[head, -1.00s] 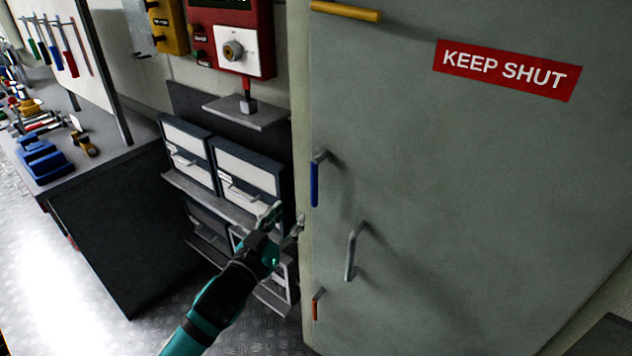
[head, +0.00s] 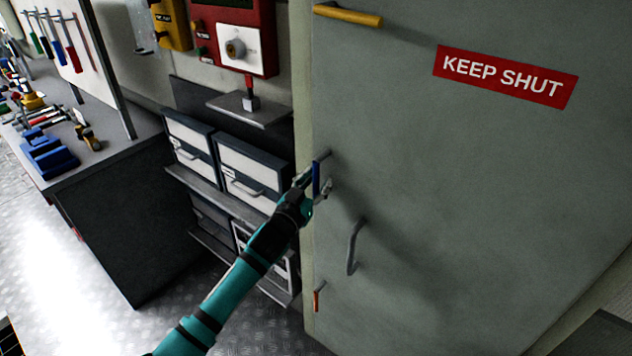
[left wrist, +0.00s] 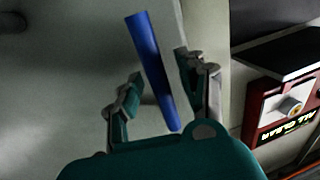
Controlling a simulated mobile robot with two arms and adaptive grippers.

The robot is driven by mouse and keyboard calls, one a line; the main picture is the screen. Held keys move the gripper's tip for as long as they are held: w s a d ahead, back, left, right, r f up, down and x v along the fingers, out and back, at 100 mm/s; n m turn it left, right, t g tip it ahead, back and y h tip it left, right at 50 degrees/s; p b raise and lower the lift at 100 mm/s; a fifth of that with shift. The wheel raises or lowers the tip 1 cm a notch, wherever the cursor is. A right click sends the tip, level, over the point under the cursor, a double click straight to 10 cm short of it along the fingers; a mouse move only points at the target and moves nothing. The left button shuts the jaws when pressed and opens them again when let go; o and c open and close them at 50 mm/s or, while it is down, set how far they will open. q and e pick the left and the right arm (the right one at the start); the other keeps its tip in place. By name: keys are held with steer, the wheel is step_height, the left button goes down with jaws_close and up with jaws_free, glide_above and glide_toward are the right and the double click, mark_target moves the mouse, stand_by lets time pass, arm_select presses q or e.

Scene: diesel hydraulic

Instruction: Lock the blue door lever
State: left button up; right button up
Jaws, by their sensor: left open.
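The blue door lever (head: 316,179) hangs down along the left edge of the grey-green door (head: 450,200). In the left wrist view the blue lever (left wrist: 155,70) runs slanted between the two fingers. My left gripper (head: 312,184) is at the lever, with one finger on each side of it. The gripper (left wrist: 158,88) is open, and a gap shows between the lever and the left finger. Whether the right finger touches the lever I cannot tell. My right gripper is in no view.
A yellow lever (head: 348,14) is at the door's top and an orange-red lever (head: 317,298) lower down. A grey pull handle (head: 354,246) sticks out right of the gripper. Drawers (head: 250,175) and a small shelf (head: 250,110) stand close on the left.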

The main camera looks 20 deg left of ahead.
arm_select(q)
jaws_close()
steer(key=shift+f, duration=0.1)
stand_by(0.5)
